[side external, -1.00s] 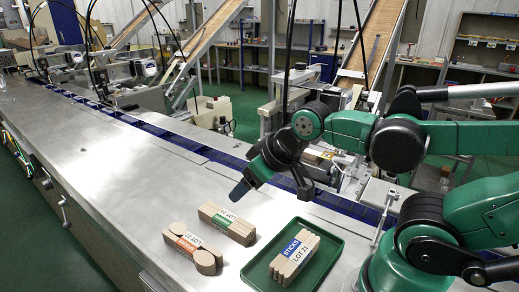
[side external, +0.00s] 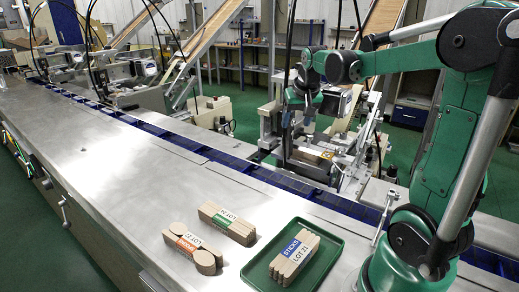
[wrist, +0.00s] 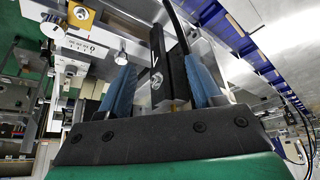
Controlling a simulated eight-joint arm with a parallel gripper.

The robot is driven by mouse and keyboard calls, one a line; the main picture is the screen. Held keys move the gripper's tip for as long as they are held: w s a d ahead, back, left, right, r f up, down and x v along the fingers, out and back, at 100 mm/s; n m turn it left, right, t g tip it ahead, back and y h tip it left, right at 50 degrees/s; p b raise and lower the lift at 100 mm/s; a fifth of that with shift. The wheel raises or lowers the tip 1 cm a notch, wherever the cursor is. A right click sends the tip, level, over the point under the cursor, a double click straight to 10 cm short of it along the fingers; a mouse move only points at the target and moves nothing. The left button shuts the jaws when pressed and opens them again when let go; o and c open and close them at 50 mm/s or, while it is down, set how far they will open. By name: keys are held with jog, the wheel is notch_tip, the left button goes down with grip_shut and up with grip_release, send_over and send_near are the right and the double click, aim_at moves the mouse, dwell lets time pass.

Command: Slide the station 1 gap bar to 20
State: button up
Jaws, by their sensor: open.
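In the wrist view, my gripper (wrist: 161,66) is open, its two blue fingers apart. A dark upright bar (wrist: 158,45) with a bright screw shows between the fingers; I cannot tell whether they touch it or whether it is the gap bar. A white scale plate (wrist: 80,49) with small marks lies left of the fingers, its reading too small to tell. A round metal knob (wrist: 121,57) is beside it. In the side external view, my gripper (side external: 285,155) points down at the near station (side external: 326,155), beyond the blue conveyor; its fingertips are hard to make out.
The blue conveyor (side external: 222,157) runs along the steel table (side external: 120,165). A green tray (side external: 262,275) with a stick bundle (side external: 296,257) stands in front, with two more wrapped bundles (side external: 228,222) (side external: 192,247) left of it. A brass-coloured block (wrist: 80,16) sits above the scale.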

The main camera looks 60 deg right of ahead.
jog(key=m, duration=0.2)
send_over(310, 135)
jog(key=s+a, duration=0.2)
jog(key=f, duration=0.1)
jog(key=shift+g, duration=0.5)
jog(key=shift+w+x, duration=0.1)
jog(key=shift+x, duration=1.3)
jog(key=shift+w+x, duration=0.15)
jog(key=shift+x, duration=1.25)
jog(key=shift+a, duration=0.1)
jog(key=shift+r, duration=0.1)
grip_shut()
